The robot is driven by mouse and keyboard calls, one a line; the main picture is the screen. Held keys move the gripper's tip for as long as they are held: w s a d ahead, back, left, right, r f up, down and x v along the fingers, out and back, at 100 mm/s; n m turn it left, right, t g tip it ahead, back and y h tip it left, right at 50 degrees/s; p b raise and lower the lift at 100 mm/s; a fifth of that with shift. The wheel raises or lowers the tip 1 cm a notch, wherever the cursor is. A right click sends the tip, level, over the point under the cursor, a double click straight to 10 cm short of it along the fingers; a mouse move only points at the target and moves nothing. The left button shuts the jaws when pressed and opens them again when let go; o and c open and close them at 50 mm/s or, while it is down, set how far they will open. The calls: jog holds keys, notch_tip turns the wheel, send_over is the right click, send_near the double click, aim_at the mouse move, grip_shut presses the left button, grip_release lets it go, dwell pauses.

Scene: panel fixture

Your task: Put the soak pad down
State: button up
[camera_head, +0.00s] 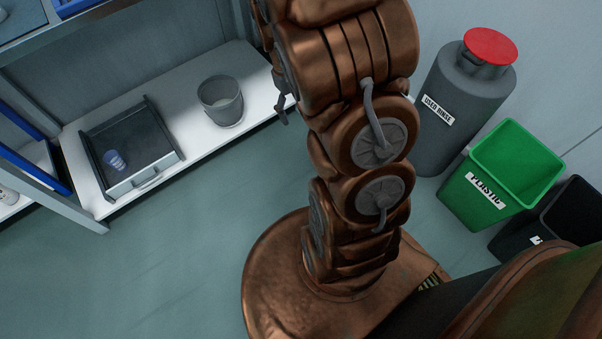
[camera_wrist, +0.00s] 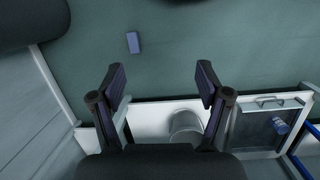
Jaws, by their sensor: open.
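A small blue-grey block (camera_wrist: 133,42), which looks like the soak pad, lies flat on the green floor in the wrist view. It is beyond the fingertips, a little left of the middle, and nothing touches it. I cannot find it in the head view, where my arm covers part of the floor. My gripper (camera_wrist: 161,78) is open in the wrist view, with its two dark fingers spread wide and nothing between them. In the head view my gripper is mostly hidden behind my arm.
A grey red-lidded canister (camera_head: 462,100), a green plastic bin (camera_head: 503,172) and a black bin (camera_head: 575,222) stand right. Floor left of my base is clear.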

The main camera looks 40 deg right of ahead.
jog(key=s+a+r, duration=0.4)
jog(key=s+a, duration=0.1)
jog(key=s, duration=0.1)
jog(key=s+a+r+n, duration=0.1)
jog(key=s+a+r, duration=0.3)
jog(key=s, duration=0.3)
jog(key=s+a+r+g, duration=0.1)
jog(key=s+a+r, duration=0.3)
jog(key=s+a, duration=0.2)
jog(key=shift+s+n+y, duration=0.3)
jog(key=shift+s, duration=0.35)
notch_tip(320, 180, up, 31)
jog(key=w+t+p, duration=0.1)
jog(key=p, duration=2.8)
jog(key=shift+f+t, duration=0.15)
jog(key=shift+t, duration=0.25)
jog(key=shift+w+d+f, duration=0.1)
